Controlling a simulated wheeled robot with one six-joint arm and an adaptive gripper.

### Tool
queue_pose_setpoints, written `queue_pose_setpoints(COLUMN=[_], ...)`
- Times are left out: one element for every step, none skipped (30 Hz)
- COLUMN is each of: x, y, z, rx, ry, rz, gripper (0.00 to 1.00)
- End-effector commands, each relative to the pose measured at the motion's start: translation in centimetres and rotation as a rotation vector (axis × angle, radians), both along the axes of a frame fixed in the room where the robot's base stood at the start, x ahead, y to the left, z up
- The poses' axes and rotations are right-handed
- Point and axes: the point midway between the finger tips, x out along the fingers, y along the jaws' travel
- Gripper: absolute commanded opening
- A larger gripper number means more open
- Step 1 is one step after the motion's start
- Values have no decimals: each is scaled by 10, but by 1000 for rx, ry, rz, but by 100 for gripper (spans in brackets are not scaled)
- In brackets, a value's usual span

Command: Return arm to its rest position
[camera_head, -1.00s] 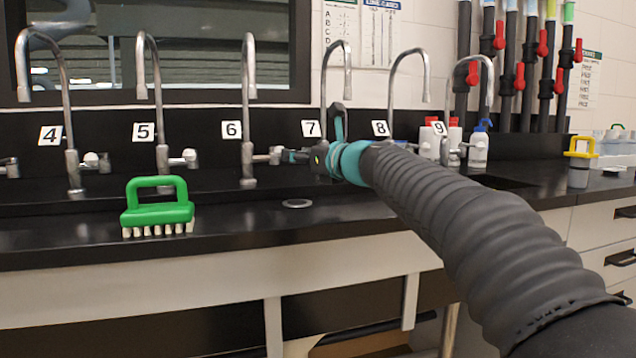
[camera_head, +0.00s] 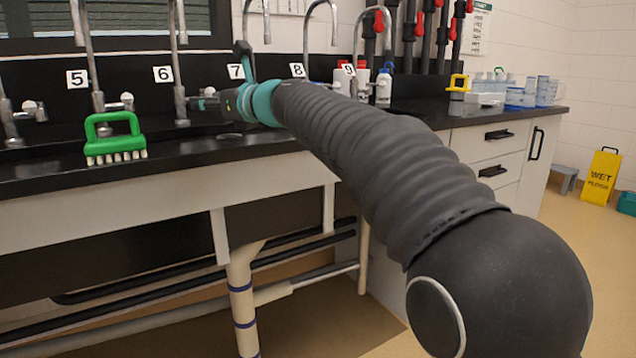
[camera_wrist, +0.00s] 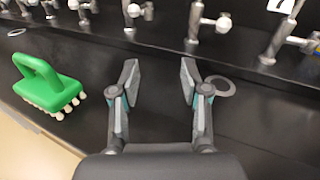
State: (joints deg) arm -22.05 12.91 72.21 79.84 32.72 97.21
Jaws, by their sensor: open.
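My gripper (camera_wrist: 158,85) is open and empty in the wrist view, its two fingers apart above the black counter. In the head view my arm reaches from the lower right to the taps, and my gripper (camera_head: 222,100) shows small near the tap labelled 6 and the number 7 label. Most of the fingers are hard to make out there. A green brush (camera_head: 114,138) with pale bristles stands on the counter to the left; it also shows in the wrist view (camera_wrist: 48,85), left of my fingers.
A row of numbered gooseneck taps (camera_head: 178,60) stands along the black counter (camera_head: 60,182). White bottles (camera_head: 383,88) and a yellow-handled container (camera_head: 458,84) are farther right. A yellow wet-floor sign (camera_head: 602,176) stands on the open floor at right.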

Motion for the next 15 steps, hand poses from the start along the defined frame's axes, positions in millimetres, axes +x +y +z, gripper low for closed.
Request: queue_pose_setpoints(x=[-2, -4, -6, -9, -11, -15, -17, -20, -25, -28, -32, -37, -41, -46, -53], y=[-7, -10, -14, -18, -21, -26, -29, -33, -39, -43, -48, -55, -60, -66, -74], z=[-2, -3, -5, -6, -8, -9, -12, -13, -16, -19, -21, -25, -27, -31, -36], rx=[-33, -51, -78, -100, -122, -154, -180, -207, -246, -275, -308, -352, -388, -427, -483], ry=[-19, -30, -49, -61, -76, -97, -112, -130, -152, -171, -190, -216, -237, -258, -291], rz=[-5, -6, -8, -9, -10, -10, -10, -9, -8, -7, -5, -2, 1, 4, 11], gripper=[46, 46, 46, 46, 46, 46, 46, 46, 46, 46, 46, 46, 46, 46, 46])
